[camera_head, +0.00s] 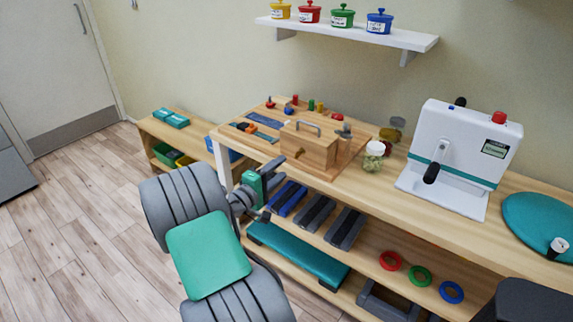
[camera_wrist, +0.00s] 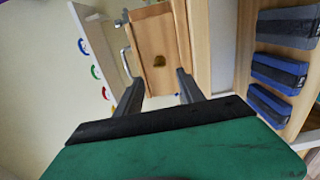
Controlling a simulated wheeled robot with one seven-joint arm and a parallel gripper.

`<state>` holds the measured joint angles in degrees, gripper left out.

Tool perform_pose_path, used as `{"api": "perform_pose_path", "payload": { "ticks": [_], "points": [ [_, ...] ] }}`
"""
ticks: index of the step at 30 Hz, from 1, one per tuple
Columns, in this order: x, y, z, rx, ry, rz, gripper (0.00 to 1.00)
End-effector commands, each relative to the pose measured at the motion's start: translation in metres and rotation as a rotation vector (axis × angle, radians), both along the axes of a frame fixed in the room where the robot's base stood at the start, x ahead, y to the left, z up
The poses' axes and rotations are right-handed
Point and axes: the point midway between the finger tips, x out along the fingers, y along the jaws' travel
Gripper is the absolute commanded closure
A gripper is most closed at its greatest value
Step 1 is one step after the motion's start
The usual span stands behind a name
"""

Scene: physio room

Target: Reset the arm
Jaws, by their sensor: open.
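My gripper (camera_head: 272,186) is in front of the bench's near edge, left of centre in the head view, at the end of my grey and green arm. In the wrist view its two dark fingers (camera_wrist: 158,85) are spread apart with nothing between them. The same wooden box (camera_head: 309,148) sits on the bench in the head view, apart from my gripper.
The wooden bench (camera_head: 445,208) holds a jar (camera_head: 374,156), a white machine (camera_head: 459,150) and a teal disc (camera_head: 541,222). Blue and grey blocks (camera_head: 316,214), a teal pad (camera_head: 298,253) and coloured rings (camera_head: 419,275) lie below. A wall shelf (camera_head: 345,33) holds pots.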

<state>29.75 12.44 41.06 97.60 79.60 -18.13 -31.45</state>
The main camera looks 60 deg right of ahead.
Motion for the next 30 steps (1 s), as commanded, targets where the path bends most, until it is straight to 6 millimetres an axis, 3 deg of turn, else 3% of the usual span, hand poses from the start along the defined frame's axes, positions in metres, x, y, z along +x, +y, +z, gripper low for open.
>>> {"api": "perform_pose_path", "payload": {
  "ticks": [12, 14, 16, 20, 21, 23, 24, 27, 30],
  "points": [
    [0.003, 0.003, 0.004, 0.015, -0.026, 0.002, 0.55],
    [0.012, 0.011, 0.011, 0.064, -0.102, 0.012, 0.55],
    [0.035, 0.035, 0.02, 0.196, -0.258, 0.037, 0.55],
    [0.089, 0.127, 0.027, 0.567, -0.523, 0.105, 0.55],
    [0.102, 0.16, 0.029, 0.68, -0.568, 0.125, 0.55],
    [0.115, 0.211, 0.036, 0.837, -0.607, 0.157, 0.55],
    [0.119, 0.246, 0.041, 0.937, -0.617, 0.176, 0.55],
    [0.117, 0.333, 0.06, 1.171, -0.593, 0.23, 0.55],
    [0.096, 0.409, 0.079, 1.359, -0.515, 0.279, 0.55]
  ]
}}
